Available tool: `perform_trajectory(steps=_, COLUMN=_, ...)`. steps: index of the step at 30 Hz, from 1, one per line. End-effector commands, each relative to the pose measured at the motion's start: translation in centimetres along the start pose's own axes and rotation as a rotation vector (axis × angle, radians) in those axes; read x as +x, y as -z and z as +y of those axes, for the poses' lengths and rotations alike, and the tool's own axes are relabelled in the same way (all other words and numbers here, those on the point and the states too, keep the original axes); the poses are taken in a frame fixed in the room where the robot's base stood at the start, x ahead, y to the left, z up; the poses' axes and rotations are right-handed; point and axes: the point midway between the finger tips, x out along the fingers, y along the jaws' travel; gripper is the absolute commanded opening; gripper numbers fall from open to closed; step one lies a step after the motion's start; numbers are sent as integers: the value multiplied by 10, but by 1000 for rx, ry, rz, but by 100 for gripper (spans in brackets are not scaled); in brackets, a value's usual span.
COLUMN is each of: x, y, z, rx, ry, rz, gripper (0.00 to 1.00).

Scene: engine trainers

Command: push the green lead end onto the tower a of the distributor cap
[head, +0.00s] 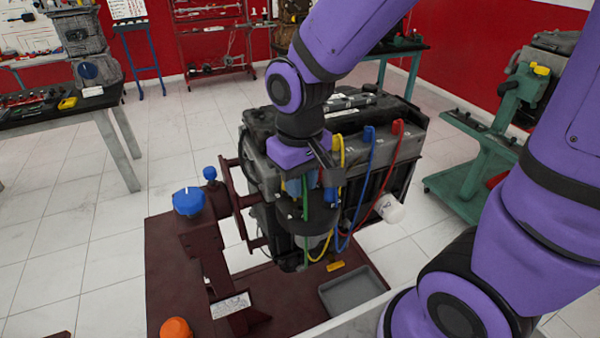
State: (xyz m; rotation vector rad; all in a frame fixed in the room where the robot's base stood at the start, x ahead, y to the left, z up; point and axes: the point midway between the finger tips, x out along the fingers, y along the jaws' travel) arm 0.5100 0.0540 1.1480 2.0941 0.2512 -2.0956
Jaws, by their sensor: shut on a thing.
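My gripper (312,180) is shut at the front of the engine, above the dark round distributor (312,222). A green lead (305,208) runs down from between its fingers, and its held end is mostly hidden by them. Lower down, the green lead hangs in front of the engine. The cap's towers are largely covered by my gripper, and I cannot make out tower a or whether the green end touches it. Blue parts show beside the fingers.
Yellow (341,150), blue (370,150) and red (394,152) leads loop beside my gripper from the engine (262,150). A maroon stand (180,270) carries the engine. A grey tray (352,291) and a yellow piece (335,266) lie below. A white cylinder (390,208) sticks out at right.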

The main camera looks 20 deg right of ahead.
Motion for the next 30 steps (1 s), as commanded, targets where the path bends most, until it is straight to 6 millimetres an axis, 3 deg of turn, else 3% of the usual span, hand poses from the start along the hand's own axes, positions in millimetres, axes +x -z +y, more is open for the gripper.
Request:
perform_trajectory(steps=12, x=19, y=0, z=0, rx=0, ry=1, rz=0, gripper=0)
perform_trajectory(steps=30, x=22, y=-1, z=0, rx=0, ry=1, rz=1, gripper=0)
